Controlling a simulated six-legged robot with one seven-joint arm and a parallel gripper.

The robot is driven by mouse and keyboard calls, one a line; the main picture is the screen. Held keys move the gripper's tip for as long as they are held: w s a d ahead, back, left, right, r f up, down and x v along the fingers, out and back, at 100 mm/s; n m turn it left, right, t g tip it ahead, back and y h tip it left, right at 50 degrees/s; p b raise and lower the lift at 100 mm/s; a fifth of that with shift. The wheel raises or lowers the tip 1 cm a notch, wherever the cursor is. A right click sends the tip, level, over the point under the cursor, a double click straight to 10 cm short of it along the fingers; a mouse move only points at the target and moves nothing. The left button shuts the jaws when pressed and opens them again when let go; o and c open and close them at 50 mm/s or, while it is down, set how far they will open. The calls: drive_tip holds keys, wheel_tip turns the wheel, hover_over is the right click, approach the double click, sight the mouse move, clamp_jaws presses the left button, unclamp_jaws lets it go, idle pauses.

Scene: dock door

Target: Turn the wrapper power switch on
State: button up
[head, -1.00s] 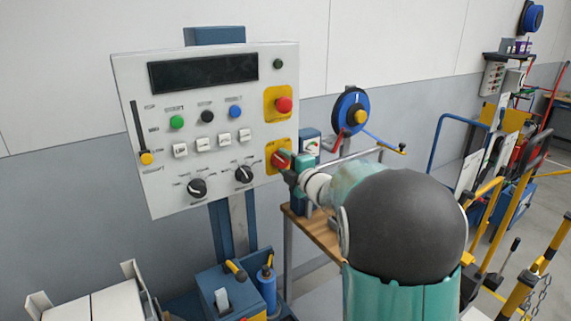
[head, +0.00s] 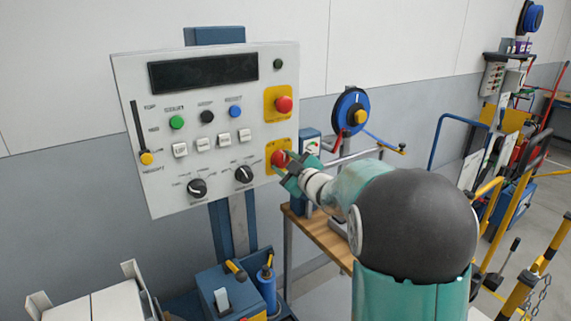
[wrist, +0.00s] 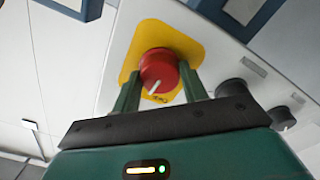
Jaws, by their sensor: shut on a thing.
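The wrapper power switch is a red rotary knob (head: 279,158) on a yellow plate (head: 270,168) at the lower right of the white control panel (head: 150,190). In the wrist view the red knob (wrist: 159,70) shows a white pointer line, slanting toward the lower left near a small printed label. My gripper (head: 287,167) reaches the knob from the right. In the wrist view its two green fingers (wrist: 160,88) stand on either side of the knob, shut on it. The fingertips are partly hidden behind the knob.
A red mushroom button (head: 284,104) on a yellow plate sits above the switch. Two black dials (head: 244,174) and several small buttons are left of it. A wooden bench (head: 325,238) stands right of the panel. A blue box (head: 225,290) is below.

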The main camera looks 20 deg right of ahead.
drive_tip(key=m, duration=0.4)
drive_tip(key=shift+m, duration=1.9)
drive_tip(key=o, duration=1)
drive_tip(key=shift+s, duration=0.1)
drive_tip(key=s+d, duration=0.2)
drive_tip(key=s, duration=1.1)
drive_tip(key=shift+s+d, duration=0.2)
drive_tip(key=shift+d, duration=0.1)
drive_tip(key=shift+r, duration=0.1)
